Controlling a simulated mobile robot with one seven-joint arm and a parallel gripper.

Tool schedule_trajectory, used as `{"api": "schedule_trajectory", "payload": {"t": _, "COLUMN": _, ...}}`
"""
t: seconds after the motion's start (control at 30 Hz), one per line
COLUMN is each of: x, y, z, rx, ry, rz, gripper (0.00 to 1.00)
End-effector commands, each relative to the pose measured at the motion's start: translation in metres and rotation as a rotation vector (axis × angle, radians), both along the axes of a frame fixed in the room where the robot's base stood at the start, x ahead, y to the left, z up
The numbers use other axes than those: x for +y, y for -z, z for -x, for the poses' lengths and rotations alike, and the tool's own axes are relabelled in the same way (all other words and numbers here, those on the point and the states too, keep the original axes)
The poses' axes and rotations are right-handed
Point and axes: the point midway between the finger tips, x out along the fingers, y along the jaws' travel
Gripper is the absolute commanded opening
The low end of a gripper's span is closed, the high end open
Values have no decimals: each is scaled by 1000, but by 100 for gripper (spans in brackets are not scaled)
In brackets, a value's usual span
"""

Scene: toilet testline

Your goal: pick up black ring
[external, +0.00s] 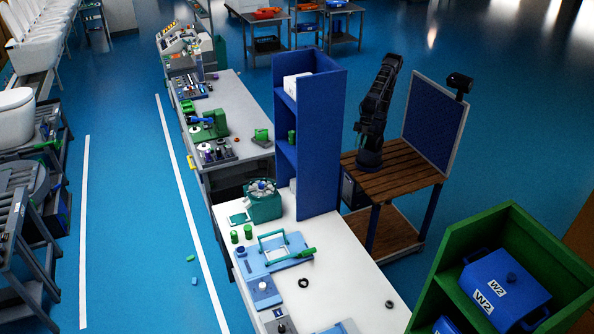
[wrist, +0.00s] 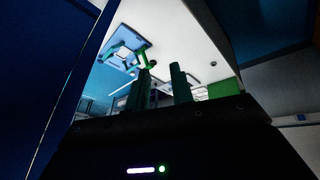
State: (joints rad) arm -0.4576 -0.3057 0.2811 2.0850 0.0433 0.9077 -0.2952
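Two small black rings lie flat on the white table in the external view. One black ring (external: 303,283) is near the blue fixture with the green handle, and the other black ring (external: 389,304) is near the table's right edge. I cannot tell which one the task means. My gripper (wrist: 161,82) shows in the wrist view with its two dark fingers apart and nothing visible between them. My black arm (external: 374,112) is folded upright on the wooden cart, well away from both rings.
A tall blue shelf (external: 318,140) stands between my arm and part of the white table (external: 345,268). The blue fixture (external: 272,256) and a teal container (external: 263,206) stand on that table. A green shelf with blue boxes (external: 503,287) is at the lower right. Table space between the rings is clear.

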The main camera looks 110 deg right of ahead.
Motion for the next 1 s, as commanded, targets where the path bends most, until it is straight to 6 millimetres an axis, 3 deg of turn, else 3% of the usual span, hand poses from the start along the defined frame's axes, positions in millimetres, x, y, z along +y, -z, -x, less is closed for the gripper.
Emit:
{"api": "schedule_trajectory", "payload": {"t": 0.03, "x": 20, "y": -1, "z": -7, "rx": 9, "ry": -24, "rz": -6, "gripper": 23}}
{"api": "schedule_trajectory", "payload": {"t": 0.1, "x": 41, "y": -4, "z": -19, "rx": 18, "ry": -36, "rz": -18, "gripper": 23}}
{"api": "schedule_trajectory", "payload": {"t": 0.47, "x": 112, "y": 6, "z": -117, "rx": 92, "ry": 71, "rz": -85, "gripper": 23}}
{"api": "schedule_trajectory", "payload": {"t": 0.73, "x": 160, "y": 36, "z": -195, "rx": 135, "ry": 183, "rz": -117, "gripper": 23}}
{"api": "schedule_trajectory", "payload": {"t": 1.0, "x": 204, "y": 82, "z": -265, "rx": 166, "ry": 292, "rz": -133, "gripper": 23}}
